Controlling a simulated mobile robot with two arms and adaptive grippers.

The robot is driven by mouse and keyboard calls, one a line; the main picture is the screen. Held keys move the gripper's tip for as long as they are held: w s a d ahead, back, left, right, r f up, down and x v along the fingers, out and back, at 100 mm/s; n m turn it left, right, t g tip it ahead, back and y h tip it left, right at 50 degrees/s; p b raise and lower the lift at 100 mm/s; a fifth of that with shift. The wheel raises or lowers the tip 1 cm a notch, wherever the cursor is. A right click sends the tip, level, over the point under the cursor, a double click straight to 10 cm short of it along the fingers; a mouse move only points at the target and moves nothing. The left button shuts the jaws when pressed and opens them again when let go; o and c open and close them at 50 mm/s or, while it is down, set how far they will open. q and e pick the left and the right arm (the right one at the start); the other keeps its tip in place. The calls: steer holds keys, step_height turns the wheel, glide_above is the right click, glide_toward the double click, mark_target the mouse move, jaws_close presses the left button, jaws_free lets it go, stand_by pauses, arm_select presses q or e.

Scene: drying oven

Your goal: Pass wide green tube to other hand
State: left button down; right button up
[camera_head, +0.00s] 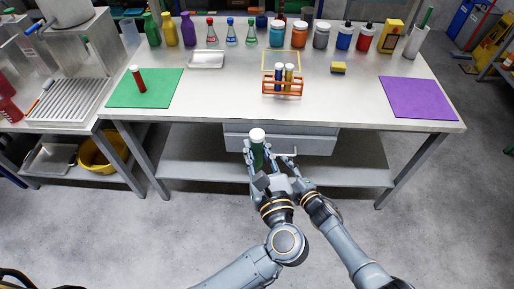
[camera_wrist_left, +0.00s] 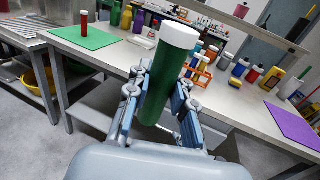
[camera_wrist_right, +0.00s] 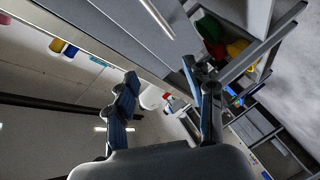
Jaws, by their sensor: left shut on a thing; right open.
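The wide green tube (camera_head: 257,153) with a white cap is upright in the head view, in front of the table's drawers. My left gripper (camera_head: 258,160) is shut on it. In the left wrist view the tube (camera_wrist_left: 166,78) tilts between the two fingers, its cap above them. My right gripper (camera_head: 288,166) is open, close beside the left gripper on the right and slightly lower. In the right wrist view its fingers (camera_wrist_right: 165,98) stand apart with nothing clearly held. Whether it touches the tube cannot be told.
The steel table (camera_head: 225,100) stands ahead, with drawers (camera_head: 300,140) close beyond the grippers. On it are a green mat (camera_head: 160,90) with a red tube (camera_head: 140,82), an orange rack (camera_head: 282,88) with tubes, a purple mat (camera_head: 418,97), a yellow sponge (camera_head: 338,68) and several bottles behind.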

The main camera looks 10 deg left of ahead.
steer(key=s+d+f+m+g+h, duration=0.3)
steer(key=s+d+f+m, duration=0.25)
steer(key=s+f, duration=0.5)
steer(key=s+d+f+m+g+h, duration=0.25)
steer(key=s+d+f+m, duration=0.35)
steer(key=s+f, duration=0.5)
steer(key=s+d+f+m+g+h, duration=0.1)
steer(key=s+d+f+m+g, duration=0.1)
steer(key=s, duration=0.7)
steer(key=s+d+f+m+g+h, duration=0.1)
steer(key=s+d+f+g, duration=0.1)
steer(key=s, duration=0.8)
steer(key=s+d+f+m+g+h, duration=0.1)
steer(key=s+d+f, duration=0.3)
steer(key=s, duration=0.6)
step_height(320, 180, down, 2)
steer(key=shift+s+d+f+m+g, duration=0.1)
steer(key=shift+s+d+m+g, duration=0.15)
steer(key=shift+m+g, duration=0.55)
